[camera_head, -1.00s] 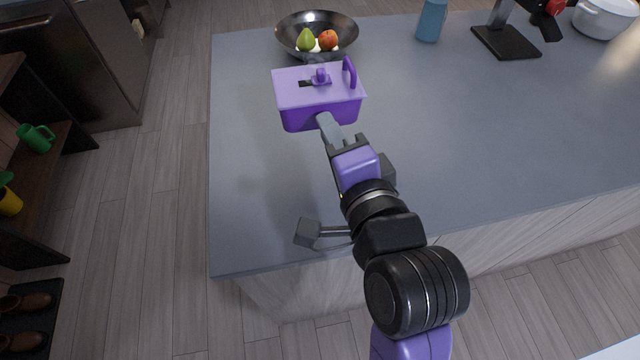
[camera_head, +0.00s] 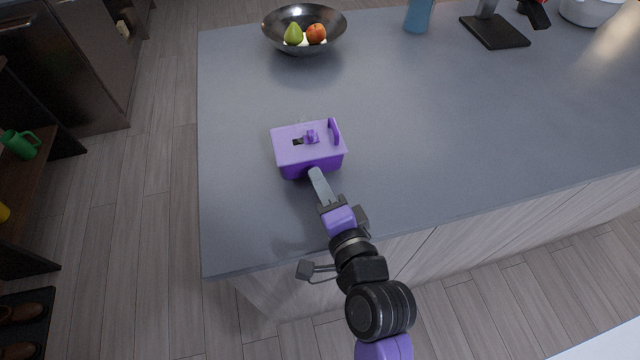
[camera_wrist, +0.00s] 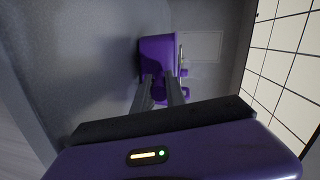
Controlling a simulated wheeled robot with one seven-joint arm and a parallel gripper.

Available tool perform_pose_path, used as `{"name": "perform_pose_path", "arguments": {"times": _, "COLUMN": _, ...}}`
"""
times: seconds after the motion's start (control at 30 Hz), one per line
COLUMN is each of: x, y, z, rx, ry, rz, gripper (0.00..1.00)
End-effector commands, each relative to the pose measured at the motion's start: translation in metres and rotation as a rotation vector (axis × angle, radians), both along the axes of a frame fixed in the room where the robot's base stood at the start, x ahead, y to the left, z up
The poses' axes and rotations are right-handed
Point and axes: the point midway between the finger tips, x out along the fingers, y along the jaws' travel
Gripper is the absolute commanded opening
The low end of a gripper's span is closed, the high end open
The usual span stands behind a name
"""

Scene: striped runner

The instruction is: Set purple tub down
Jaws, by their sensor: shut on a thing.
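The purple tub (camera_head: 309,150) has a paler purple lid with a small knob and an upright handle at its right side. In the head view it is over the left part of the grey countertop (camera_head: 420,120), near the front. My gripper (camera_head: 316,176) reaches it from the front and is shut on it. In the wrist view the tub (camera_wrist: 158,56) is at the far end of my two fingers (camera_wrist: 160,90), which close on a purple part of it. I cannot tell whether its underside touches the countertop.
A dark bowl (camera_head: 275,32) with a pear (camera_head: 293,34) and a red fruit (camera_head: 316,34) stands behind the tub. A blue bottle (camera_head: 418,15), a black stand (camera_head: 495,32) and a white pot (camera_head: 590,10) are at the back right. The countertop right of the tub is clear.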

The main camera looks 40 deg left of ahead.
Motion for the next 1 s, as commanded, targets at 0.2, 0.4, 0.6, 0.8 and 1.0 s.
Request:
{"name": "perform_pose_path", "arguments": {"times": 0.2, "x": 0.0005, "y": 0.0, "z": -0.0018, "rx": 0.004, "ry": -0.004, "rz": -0.001, "gripper": 0.0}}
{"name": "perform_pose_path", "arguments": {"times": 0.4, "x": 0.0005, "y": 0.0, "z": -0.0061, "rx": 0.003, "ry": -0.003, "rz": -0.001, "gripper": 0.0}}
{"name": "perform_pose_path", "arguments": {"times": 0.6, "x": 0.0, "y": 0.0, "z": -0.0063, "rx": 0.001, "ry": -0.001, "rz": 0.0, "gripper": 0.38}}
{"name": "perform_pose_path", "arguments": {"times": 0.8, "x": 0.0, "y": 0.0, "z": -0.0059, "rx": 0.001, "ry": -0.001, "rz": 0.0, "gripper": 0.38}}
{"name": "perform_pose_path", "arguments": {"times": 1.0, "x": -0.006, "y": -0.0097, "z": -0.003, "rx": 0.0, "ry": 0.0, "rz": -0.002, "gripper": 0.38}}
